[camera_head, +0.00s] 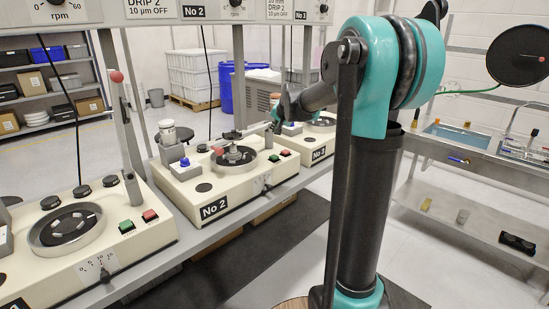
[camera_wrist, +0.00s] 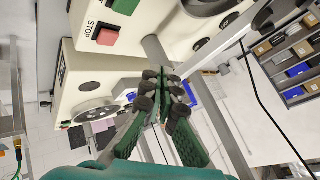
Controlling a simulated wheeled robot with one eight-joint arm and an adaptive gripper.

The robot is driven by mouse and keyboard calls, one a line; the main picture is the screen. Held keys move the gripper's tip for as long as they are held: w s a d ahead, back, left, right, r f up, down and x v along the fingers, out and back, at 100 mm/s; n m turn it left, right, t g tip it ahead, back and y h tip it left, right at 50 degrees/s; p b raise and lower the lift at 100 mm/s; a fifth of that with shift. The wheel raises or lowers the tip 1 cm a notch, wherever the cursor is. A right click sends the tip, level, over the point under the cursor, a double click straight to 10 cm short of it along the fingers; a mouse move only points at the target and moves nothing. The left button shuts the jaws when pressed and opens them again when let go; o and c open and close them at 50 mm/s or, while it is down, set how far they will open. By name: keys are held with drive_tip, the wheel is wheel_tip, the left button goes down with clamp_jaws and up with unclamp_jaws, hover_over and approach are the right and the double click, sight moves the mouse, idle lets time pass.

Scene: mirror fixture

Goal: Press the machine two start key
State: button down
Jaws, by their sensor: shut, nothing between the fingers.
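Machine two, the cream unit with the No 2 label (camera_head: 214,208), stands mid-left in the head view. Its green start key (camera_head: 273,158) sits beside its red key (camera_head: 285,153) at the right of its top. My gripper (camera_wrist: 165,76) is shut and empty in the wrist view. In that view a red STOP key (camera_wrist: 106,37) and a green key (camera_wrist: 125,6) show on a cream machine, up and left of the fingertips and apart from them. I cannot tell which machine this is. In the head view my arm reaches toward machine two; the fingertips are hard to make out.
Machine one's green key (camera_head: 126,226) and red key (camera_head: 150,215) show at near left. Another machine (camera_head: 317,148) stands behind machine two. Uprights (camera_head: 119,100) and hanging cables rise along the bench. A sink bench (camera_head: 480,155) stands at right.

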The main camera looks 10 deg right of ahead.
sight(275, 157)
drive_tip(key=shift+f, duration=0.1)
drive_tip(key=shift+f, duration=4.3)
drive_tip(key=shift+f, duration=0.15)
drive_tip(key=shift+f, duration=0.25)
